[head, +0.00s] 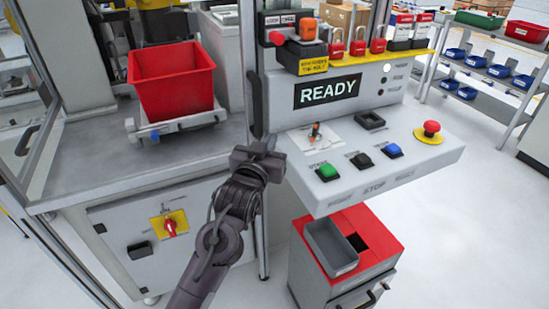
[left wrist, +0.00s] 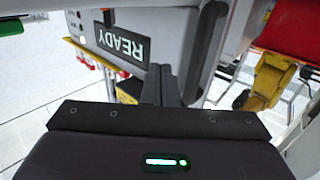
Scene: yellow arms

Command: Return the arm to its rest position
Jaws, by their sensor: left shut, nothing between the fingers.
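My left arm reaches up from the bottom of the head view. Its dark gripper (head: 262,147) is beside the left edge of the grey control panel (head: 400,165), near the upright post of the machine frame. In the left wrist view its fingers (left wrist: 161,85) are together with nothing between them, below the READY display (left wrist: 124,42). The display also shows in the head view (head: 327,91). I cannot tell from the pictures whether the gripper touches the panel or the post. My right gripper is not in view.
The panel carries green (head: 327,171), black and blue buttons, and a red emergency stop (head: 431,129). A red bin (head: 173,82) stands inside the machine at left. A red-topped cabinet with a grey tray (head: 330,246) stands below the panel. The floor at right is clear.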

